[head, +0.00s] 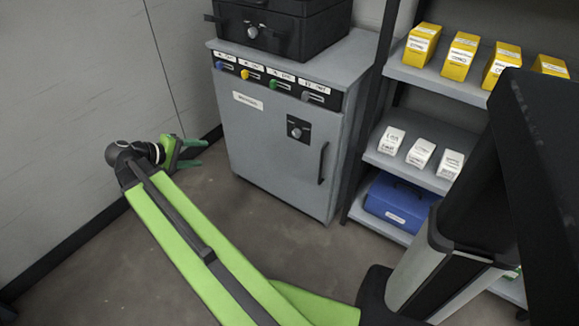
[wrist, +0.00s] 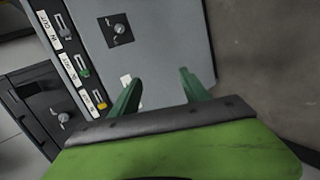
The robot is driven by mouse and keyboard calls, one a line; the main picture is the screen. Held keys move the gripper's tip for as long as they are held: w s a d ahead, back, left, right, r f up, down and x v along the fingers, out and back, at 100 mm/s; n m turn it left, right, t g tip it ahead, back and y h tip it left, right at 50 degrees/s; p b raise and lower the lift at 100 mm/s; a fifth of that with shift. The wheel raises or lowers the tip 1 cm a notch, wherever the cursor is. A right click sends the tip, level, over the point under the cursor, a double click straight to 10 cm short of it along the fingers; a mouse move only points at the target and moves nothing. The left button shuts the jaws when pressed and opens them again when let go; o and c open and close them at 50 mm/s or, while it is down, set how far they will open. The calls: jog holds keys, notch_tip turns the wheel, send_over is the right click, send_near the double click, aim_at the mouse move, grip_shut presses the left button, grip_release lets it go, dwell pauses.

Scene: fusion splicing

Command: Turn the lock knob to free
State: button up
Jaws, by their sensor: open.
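A silver lock knob (head: 296,132) sits on a black plate on the grey cabinet's door (head: 265,150). Its small markings are too blurred to read. In the wrist view this knob (wrist: 118,29) is at the upper left, beyond my fingertips and apart from them. A second silver knob (head: 252,31) is on the front of the black case (head: 285,28) on top of the cabinet; it also shows at the left of the wrist view (wrist: 63,117). My gripper (head: 199,153) is open and empty, left of the cabinet; its green fingers (wrist: 159,76) show spread apart in the wrist view.
Blue, yellow, green and grey labelled sliders (head: 265,78) line the cabinet's top edge. A black handle (head: 323,163) is right of the door knob. Shelves (head: 435,82) with yellow and white boxes and a blue case (head: 397,203) stand right. Floor before the cabinet is clear.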

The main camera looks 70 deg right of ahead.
jog(key=s+d+f+m+g+h+b, duration=0.2)
jog(key=s+d+f+g+h+b, duration=0.15)
jog(key=s+d+f+b, duration=0.6)
jog(key=g+b, duration=0.3)
jog(key=b, duration=0.4)
send_near(294, 134)
jog(key=shift+m+h, duration=0.25)
jog(key=shift+m, duration=0.15)
jog(key=x, duration=0.8)
jog(key=shift+s+d+f, duration=0.1)
jog(key=shift+f, duration=0.05)
